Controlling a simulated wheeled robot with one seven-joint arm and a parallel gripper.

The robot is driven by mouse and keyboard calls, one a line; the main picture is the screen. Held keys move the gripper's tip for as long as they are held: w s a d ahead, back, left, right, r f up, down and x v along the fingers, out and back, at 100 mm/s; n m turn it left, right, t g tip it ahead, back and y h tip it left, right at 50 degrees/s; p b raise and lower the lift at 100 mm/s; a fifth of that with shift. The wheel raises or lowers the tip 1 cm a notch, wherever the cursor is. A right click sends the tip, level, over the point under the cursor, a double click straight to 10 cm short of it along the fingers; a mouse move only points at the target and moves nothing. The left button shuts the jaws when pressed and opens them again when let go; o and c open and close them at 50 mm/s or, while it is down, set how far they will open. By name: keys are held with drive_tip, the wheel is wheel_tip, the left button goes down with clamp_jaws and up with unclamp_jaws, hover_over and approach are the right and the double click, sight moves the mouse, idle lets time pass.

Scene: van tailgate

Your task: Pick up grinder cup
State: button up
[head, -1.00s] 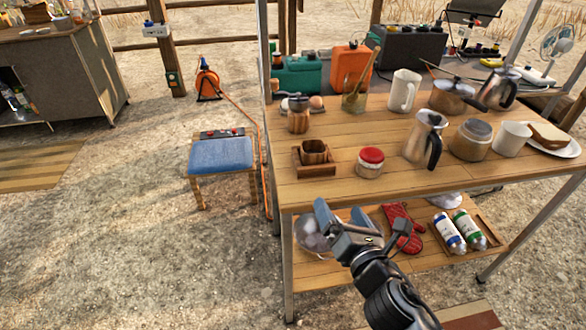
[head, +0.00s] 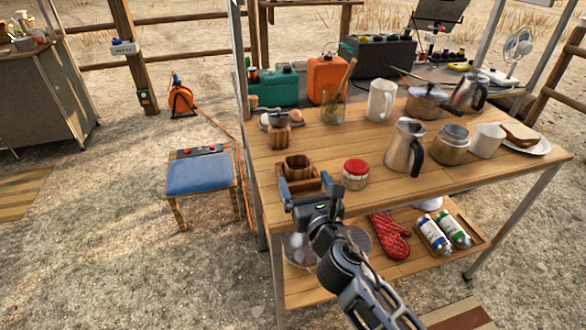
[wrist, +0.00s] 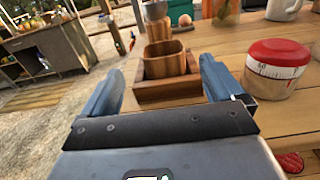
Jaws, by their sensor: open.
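The grinder cup, a small striped wooden cup (head: 297,167), sits upright in a low wooden tray (head: 314,184) near the table's front left corner. In the wrist view the cup (wrist: 165,60) and its tray (wrist: 168,93) appear straight ahead, between my two blue fingers. My gripper (head: 310,188) is open and empty, by the table's front edge on the near side of the tray. Its open fingers also show in the wrist view (wrist: 160,82). The cup appears to be beyond the fingertips; the exact gap is unclear. The grinder (head: 278,130) stands behind the cup.
A steel pot (head: 404,150), a canister (head: 450,146) and a white mug (head: 487,141) stand farther right. A blue-topped stool (head: 203,173) is left of the table. A lower shelf holds a red mitt (head: 388,236).

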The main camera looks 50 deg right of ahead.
sight(301, 171)
drive_tip(key=x, duration=0.2)
drive_tip(key=shift+w+d+r, duration=0.1)
drive_tip(key=shift+w+d, duration=0.1)
drive_tip(key=shift+f+p+x, duration=0.15)
drive_tip(key=shift+p+x, duration=0.05)
drive_tip(key=shift+x, duration=1.15)
drive_tip(key=shift+f+p+x, duration=0.1)
drive_tip(key=shift+p+x, duration=0.05)
drive_tip(key=shift+x, duration=1.15)
drive_tip(key=shift+s+d, duration=0.1)
drive_tip(key=shift+d, duration=0.1)
drive_tip(key=shift+c, duration=0.3)
drive_tip(key=c, duration=1)
drive_tip(key=shift+r, duration=0.1)
